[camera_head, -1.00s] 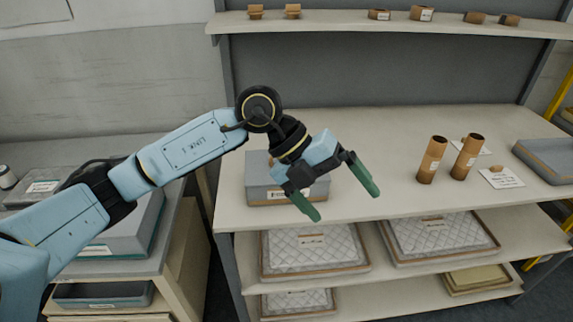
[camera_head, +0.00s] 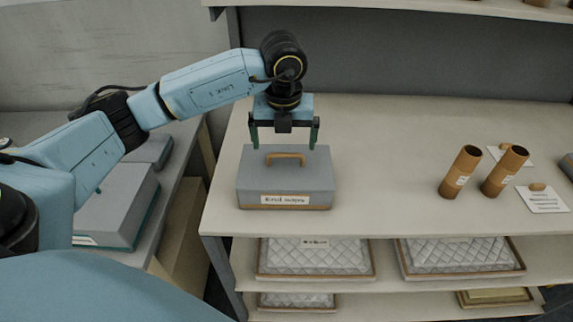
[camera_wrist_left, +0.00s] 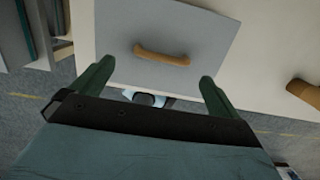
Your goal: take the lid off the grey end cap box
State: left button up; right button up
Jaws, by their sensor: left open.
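The grey end cap box (camera_head: 286,185) stands on the bench top with its lid (camera_head: 262,160) on. A label reading "End caps" is on its front, and a tan handle (camera_head: 286,158) is on the lid. In the left wrist view the lid (camera_wrist_left: 195,35) and its handle (camera_wrist_left: 161,56) lie beyond the fingertips. My left gripper (camera_head: 284,146) is open and empty, pointing down above the back part of the lid. Its green fingers (camera_wrist_left: 155,78) are spread wider than the handle and apart from it. My right gripper is not in view.
Two brown tubes (camera_head: 460,172) (camera_head: 505,171) stand on the bench to the right, near white cards (camera_head: 543,199). Quilted pads (camera_head: 315,257) lie on the shelf below. A side table with grey boxes (camera_head: 115,207) is at left. Bench between box and tubes is clear.

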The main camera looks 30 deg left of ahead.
aim_at(286, 155)
pick_arm(q)
notch_tip(286, 155, down, 2)
jog(key=shift+w+f, duration=0.15)
jog(key=f, duration=0.3)
jog(key=shift+w+a+f+p, duration=0.1)
jog(key=shift+w+f+p, duration=0.05)
jog(key=shift+w+p, duration=0.2)
jog(key=shift+f, duration=0.15)
jog(key=c, duration=0.9)
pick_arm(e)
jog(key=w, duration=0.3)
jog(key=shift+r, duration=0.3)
